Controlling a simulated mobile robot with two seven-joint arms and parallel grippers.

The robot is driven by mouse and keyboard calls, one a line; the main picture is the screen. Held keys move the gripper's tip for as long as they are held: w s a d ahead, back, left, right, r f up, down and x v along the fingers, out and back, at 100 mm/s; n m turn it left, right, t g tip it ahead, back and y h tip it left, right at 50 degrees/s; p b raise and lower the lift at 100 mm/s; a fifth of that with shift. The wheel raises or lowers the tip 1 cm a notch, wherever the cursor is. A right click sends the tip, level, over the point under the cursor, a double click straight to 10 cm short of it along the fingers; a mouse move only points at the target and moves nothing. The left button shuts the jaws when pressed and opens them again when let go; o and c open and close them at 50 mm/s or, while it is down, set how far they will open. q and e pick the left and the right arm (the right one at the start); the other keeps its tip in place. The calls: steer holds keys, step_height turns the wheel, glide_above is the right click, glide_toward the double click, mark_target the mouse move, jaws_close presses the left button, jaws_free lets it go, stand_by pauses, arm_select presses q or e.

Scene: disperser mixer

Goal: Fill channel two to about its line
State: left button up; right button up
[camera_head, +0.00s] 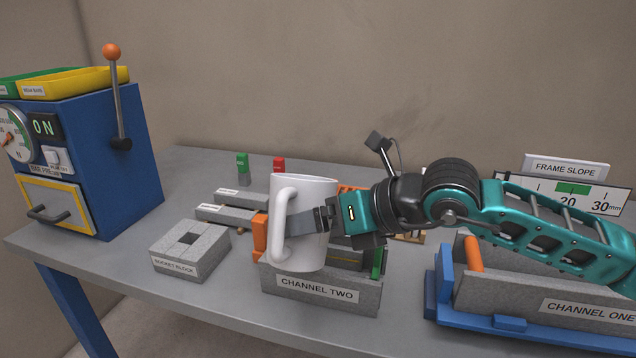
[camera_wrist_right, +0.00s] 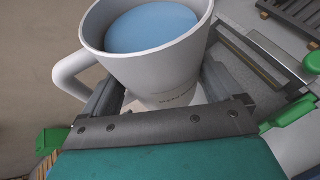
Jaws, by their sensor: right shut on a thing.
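My right gripper (camera_head: 329,217) is shut on a white mug (camera_head: 303,240) and holds it above the left part of channel two (camera_head: 320,290), a grey trough with an orange end piece and a green piece at its right. In the wrist view the mug (camera_wrist_right: 150,65) holds blue liquid (camera_wrist_right: 152,27) and looks close to upright. The mug and gripper hide much of the trough's inside. A yellowish line shows on the trough's inner wall just right of the mug; the liquid level in the trough cannot be made out. My left gripper is not in view.
Channel one (camera_head: 560,300), in a blue frame, stands at the right. A socket block (camera_head: 190,250) and grey bars (camera_head: 238,205) lie left of the mug. A blue machine (camera_head: 95,160) with a lever stands at the far left. Green and red pieces stand behind.

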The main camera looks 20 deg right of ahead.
mark_target(316, 244)
steer(key=shift+s+r+m+g+p, duration=0.1)
steer(key=shift+s+m+g+p, duration=0.05)
steer(key=shift+m+g+p, duration=0.2)
step_height(316, 244, down, 4)
steer(key=shift+a+r+m+g+y+b, duration=0.2)
steer(key=shift+m+g+y+b, duration=0.3)
steer(key=shift+b, duration=0.45)
steer(key=shift+s+f+m+g, duration=0.1)
steer(key=shift+f+m+g, duration=0.15)
steer(key=shift+f+m, duration=0.15)
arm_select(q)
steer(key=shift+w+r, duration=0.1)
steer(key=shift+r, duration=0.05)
arm_select(e)
steer(key=shift+r+m+y, duration=0.1)
steer(key=shift+m+y, duration=0.15)
steer(key=shift+y, duration=0.05)
arm_select(q)
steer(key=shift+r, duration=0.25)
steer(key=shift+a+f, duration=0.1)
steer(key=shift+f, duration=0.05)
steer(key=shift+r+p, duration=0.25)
steer(key=shift+p, duration=0.25)
arm_select(e)
steer(key=shift+d+r+g, duration=0.1)
steer(key=shift+r+g, duration=0.05)
steer(key=shift+g, duration=0.15)
